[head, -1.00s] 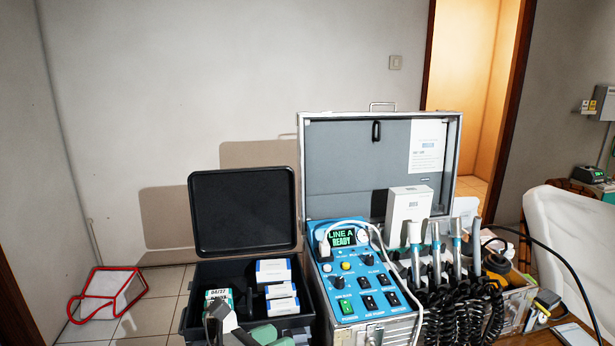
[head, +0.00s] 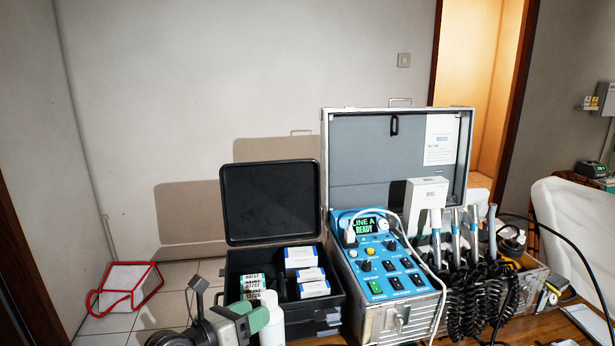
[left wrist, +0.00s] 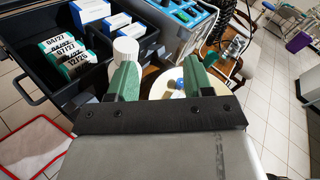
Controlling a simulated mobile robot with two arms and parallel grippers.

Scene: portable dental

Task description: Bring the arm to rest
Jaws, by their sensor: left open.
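My left gripper (head: 251,316) is at the bottom of the head view, in front of the open black case (head: 335,327). In the left wrist view its two green-padded fingers (left wrist: 163,76) are apart, with nothing held between them. A white bottle (head: 272,320) stands right beside the fingers; in the left wrist view its white cap (left wrist: 126,46) is just beyond the left finger. I cannot tell whether they touch. My right gripper is in neither view.
The black case holds green-and-white boxes (left wrist: 68,57) and blue-and-white boxes (head: 300,257). A metal case with a blue control panel (head: 385,265) stands right of it, with corded handpieces (head: 473,245). A round pale dish (left wrist: 170,85) lies below the fingers.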

